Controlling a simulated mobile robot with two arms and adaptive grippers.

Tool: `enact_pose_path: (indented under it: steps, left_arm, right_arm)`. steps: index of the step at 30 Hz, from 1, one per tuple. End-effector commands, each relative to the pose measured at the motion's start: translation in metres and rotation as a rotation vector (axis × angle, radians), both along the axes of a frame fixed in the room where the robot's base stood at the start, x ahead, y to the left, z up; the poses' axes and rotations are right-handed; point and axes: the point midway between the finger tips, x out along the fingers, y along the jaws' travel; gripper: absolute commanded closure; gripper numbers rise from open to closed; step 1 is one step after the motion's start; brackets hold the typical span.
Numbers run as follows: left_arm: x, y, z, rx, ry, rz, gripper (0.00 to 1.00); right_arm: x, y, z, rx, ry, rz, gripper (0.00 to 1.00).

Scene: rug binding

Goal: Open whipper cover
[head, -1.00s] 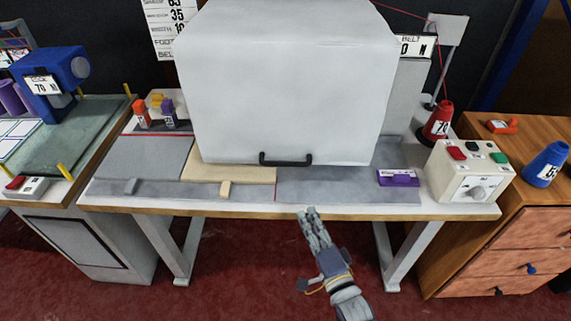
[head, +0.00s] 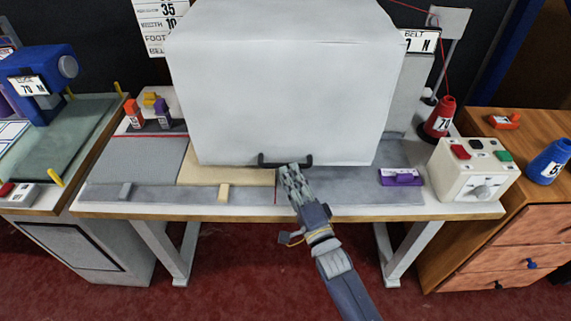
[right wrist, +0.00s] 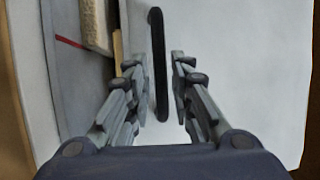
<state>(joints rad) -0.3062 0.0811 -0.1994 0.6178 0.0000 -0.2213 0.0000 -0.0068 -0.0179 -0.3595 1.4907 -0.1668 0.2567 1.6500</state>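The whipper cover (head: 285,85) is a large pale grey box standing on the table, its front lower edge just above the table top. Its black handle (head: 270,160) is a bar low on the front face. My right gripper (head: 292,176) is just in front of the handle and partly overlaps its right end in the head view. In the right wrist view the handle (right wrist: 159,65) runs between the two fingers of the right gripper (right wrist: 156,62). The fingers are apart, with gaps on both sides of the handle. My left gripper is in neither view.
A purple block (head: 401,177) lies on the table right of the handle. A control box (head: 472,170) with coloured buttons and a red cone (head: 439,118) stand at the table's right end. A wooden drawer cabinet (head: 530,230) is at the right.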

Motion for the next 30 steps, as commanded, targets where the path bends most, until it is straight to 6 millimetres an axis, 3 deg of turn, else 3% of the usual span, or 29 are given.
enact_pose_path:
  steps: [7, 19, 22, 30]
  left_arm:
    - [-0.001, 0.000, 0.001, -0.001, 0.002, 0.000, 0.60]
    - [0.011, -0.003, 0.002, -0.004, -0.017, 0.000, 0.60]
    - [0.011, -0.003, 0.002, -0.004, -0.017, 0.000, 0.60]
    - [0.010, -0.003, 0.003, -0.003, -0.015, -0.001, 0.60]
  right_arm:
    - [0.031, 0.013, 0.006, 0.000, 0.000, -0.001, 0.79]
    - [0.037, 0.016, 0.007, 0.000, 0.001, 0.000, 0.79]
    - [0.037, 0.016, 0.007, 0.000, 0.001, 0.000, 1.00]
    - [0.036, 0.015, 0.008, 0.000, 0.001, 0.000, 1.00]
